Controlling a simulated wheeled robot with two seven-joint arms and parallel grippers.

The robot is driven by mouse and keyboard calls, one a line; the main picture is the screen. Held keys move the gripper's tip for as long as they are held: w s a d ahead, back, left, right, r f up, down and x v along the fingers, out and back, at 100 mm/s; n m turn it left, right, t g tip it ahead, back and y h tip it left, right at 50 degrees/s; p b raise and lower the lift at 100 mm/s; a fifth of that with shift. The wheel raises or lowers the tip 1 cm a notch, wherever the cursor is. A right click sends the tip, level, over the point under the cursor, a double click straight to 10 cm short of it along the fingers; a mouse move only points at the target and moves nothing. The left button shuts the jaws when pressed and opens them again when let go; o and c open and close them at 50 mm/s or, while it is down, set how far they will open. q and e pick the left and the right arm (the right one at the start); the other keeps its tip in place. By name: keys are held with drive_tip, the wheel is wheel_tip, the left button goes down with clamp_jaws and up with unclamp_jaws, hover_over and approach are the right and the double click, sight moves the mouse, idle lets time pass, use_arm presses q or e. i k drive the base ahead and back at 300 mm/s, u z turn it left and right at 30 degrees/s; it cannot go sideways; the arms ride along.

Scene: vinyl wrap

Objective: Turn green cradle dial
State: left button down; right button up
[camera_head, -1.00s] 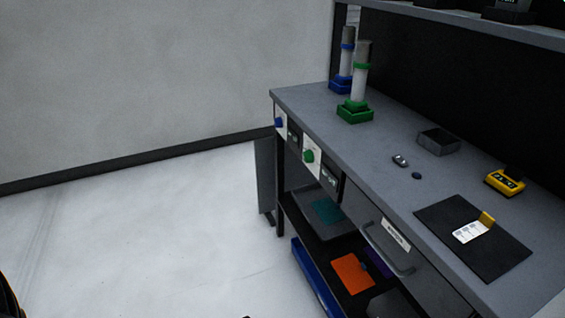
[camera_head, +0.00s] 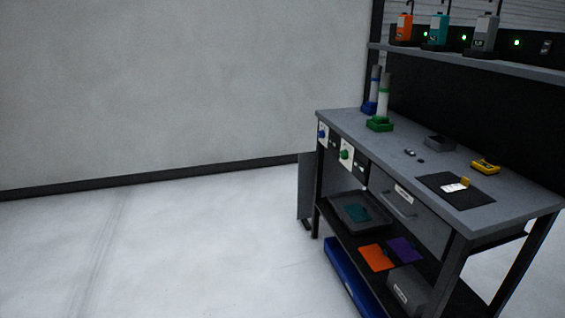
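The green dial (camera_head: 344,154) sits on a white plate on the front edge of the grey workbench (camera_head: 408,150), near its left end. A dark panel is just right of it. A blue dial (camera_head: 322,134) is left of the green one, and a blue cradle (camera_head: 369,107) with a similar tube stands behind. Neither of my grippers is in view.
A drawer (camera_head: 408,213) and a lower shelf with bins are beneath. An upper shelf (camera_head: 470,63) carries several bottle-like devices. The floor (camera_head: 170,250) at left is clear.

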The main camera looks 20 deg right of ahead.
sight(344, 154)
drive_tip(key=u, duration=0.3)
drive_tip(key=i, duration=1.85)
drive_tip(key=z, duration=0.35)
drive_tip(key=i, duration=1.95)
drive_tip(key=z, duration=1.95)
drive_tip(key=i, duration=0.85)
drive_tip(key=z, duration=0.75)
